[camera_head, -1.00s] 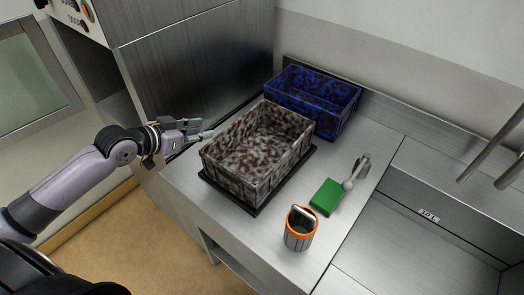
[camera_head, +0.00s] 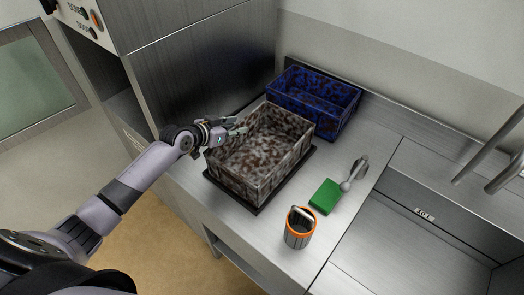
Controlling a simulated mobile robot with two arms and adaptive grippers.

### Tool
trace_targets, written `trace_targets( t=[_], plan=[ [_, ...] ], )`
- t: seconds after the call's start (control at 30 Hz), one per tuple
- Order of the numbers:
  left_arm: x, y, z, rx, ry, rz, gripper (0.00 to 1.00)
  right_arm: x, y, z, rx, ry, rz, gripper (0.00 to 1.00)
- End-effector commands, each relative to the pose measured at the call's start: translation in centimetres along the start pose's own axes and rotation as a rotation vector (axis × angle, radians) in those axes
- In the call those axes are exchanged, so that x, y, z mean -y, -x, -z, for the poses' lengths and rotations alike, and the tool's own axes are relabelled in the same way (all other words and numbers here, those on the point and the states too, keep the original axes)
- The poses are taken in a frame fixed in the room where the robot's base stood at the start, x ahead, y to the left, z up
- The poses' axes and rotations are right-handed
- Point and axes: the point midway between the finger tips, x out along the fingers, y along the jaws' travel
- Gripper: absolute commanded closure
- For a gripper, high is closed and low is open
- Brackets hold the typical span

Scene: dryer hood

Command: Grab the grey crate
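The grey crate (camera_head: 250,183) is an open, empty-looking box with brown, rust-like blotches. It sits upright on a black tray or mat (camera_head: 262,203) on the steel counter. My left gripper (camera_head: 236,126) is at the crate's far left corner, close to the top rim. Its two fingers show apart, and it looks open. I cannot tell whether a finger touches the rim. My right gripper is not in view.
A blue blotched crate (camera_head: 343,107) stands behind the grey one. A green sponge (camera_head: 325,196), a metal-handled tool (camera_head: 355,172) and an orange-rimmed cup (camera_head: 299,237) are to the right. A steel machine wall (camera_head: 210,62) rises at the back left.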

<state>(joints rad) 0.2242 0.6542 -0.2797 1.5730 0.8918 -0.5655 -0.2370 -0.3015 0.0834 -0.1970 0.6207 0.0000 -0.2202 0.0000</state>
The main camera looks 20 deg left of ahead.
Motion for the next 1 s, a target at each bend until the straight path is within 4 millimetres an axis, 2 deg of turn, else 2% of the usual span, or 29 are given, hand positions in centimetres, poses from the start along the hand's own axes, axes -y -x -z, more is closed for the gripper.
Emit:
trace_targets(
  t=[0.2,0.47,0.93,1.0],
  plan=[
    [0.0,-2.0,0.1,-0.001,0.001,0.000,0.68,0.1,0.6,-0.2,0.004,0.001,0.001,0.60],
    [0.0,-2.2,0.0,-0.001,0.000,0.000,0.68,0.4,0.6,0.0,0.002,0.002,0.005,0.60],
    [0.0,-2.1,0.0,-0.001,0.001,0.000,0.99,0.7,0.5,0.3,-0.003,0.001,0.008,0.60],
    [0.0,-2.1,0.0,-0.001,0.000,0.000,1.00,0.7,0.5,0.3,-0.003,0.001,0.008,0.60]
  ],
)
